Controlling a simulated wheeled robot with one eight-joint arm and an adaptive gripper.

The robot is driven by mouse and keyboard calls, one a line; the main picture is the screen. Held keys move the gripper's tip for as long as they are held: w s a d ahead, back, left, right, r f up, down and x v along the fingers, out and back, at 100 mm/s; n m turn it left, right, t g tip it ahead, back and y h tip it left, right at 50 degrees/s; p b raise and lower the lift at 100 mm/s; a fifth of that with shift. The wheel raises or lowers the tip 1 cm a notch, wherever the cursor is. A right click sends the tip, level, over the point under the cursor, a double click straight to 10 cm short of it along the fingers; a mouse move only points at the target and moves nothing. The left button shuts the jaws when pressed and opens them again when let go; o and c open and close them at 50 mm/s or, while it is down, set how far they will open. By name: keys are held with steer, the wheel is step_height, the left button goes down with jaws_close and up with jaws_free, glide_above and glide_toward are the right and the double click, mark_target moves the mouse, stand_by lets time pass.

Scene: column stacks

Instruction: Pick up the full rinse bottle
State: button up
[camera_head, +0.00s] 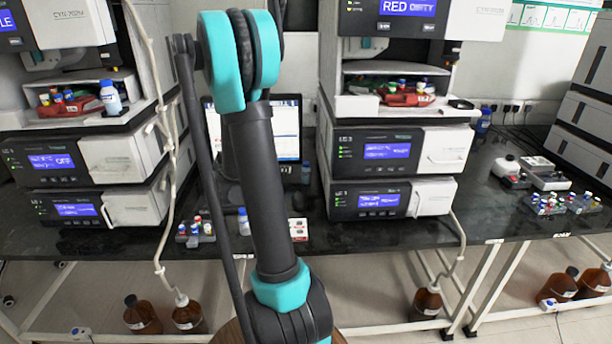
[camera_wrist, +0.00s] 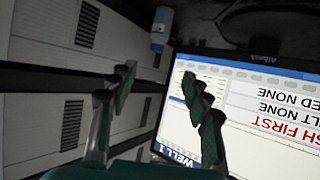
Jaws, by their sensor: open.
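Several capped bottles could be the rinse bottle; I cannot tell which is full. A pale, blue-capped bottle (camera_head: 110,97) stands on the left stack's tray. A small white bottle with a blue cap (camera_head: 243,220) stands on the bench in front of the monitor, partly near my arm. A blue bottle (camera_head: 483,122) stands behind the right stack. The wrist view, upside down, shows a white bottle with a blue cap (camera_wrist: 161,28) between stack and monitor. My gripper (camera_wrist: 162,92) is open and empty, pointing toward the monitor, apart from that bottle. In the head view my arm hides it.
The left stack (camera_head: 55,165) and right stack (camera_head: 385,150) flank the monitor (camera_head: 288,125). Vial racks (camera_head: 195,233) (camera_head: 552,204) sit on the black bench. Brown bottles (camera_head: 187,314) (camera_head: 427,303) stand on the floor below.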

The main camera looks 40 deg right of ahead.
mark_target(304, 164)
steer(key=shift+m+h, duration=0.3)
steer(key=shift+m, duration=0.1)
steer(key=x, duration=1.8)
steer(key=shift+d+r, duration=0.15)
steer(key=shift+d, duration=0.1)
steer(key=c, duration=1)
